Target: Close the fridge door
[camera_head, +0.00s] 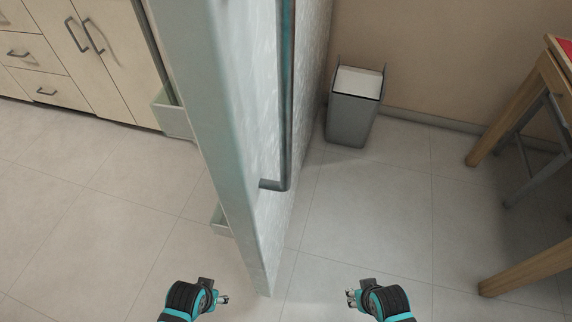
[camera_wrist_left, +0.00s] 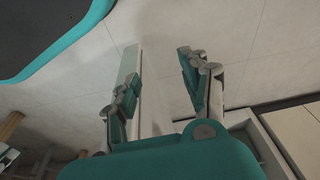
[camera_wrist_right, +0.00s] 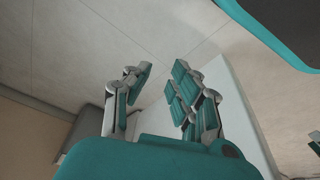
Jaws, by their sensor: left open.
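The fridge door (camera_head: 215,140) stands open and is seen nearly edge-on in the middle of the head view. Its long handle (camera_head: 285,110) is on the right face, and pale shelf bins (camera_head: 175,118) show on the left face. My left gripper (camera_head: 224,299) is low on the left side of the door, open and empty. My right gripper (camera_head: 350,297) is low on the right side, apart from the door, open and empty. The door also shows in the left wrist view (camera_wrist_left: 152,100) and in the right wrist view (camera_wrist_right: 240,110). The fridge body is mostly hidden.
A grey trash bin (camera_head: 354,110) stands by the back wall, right of the door. A wooden table (camera_head: 548,85) with a stool-like frame is at the far right. Wooden cabinets (camera_head: 85,50) line the upper left. The tiled floor (camera_head: 400,215) is clear on both sides of the door.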

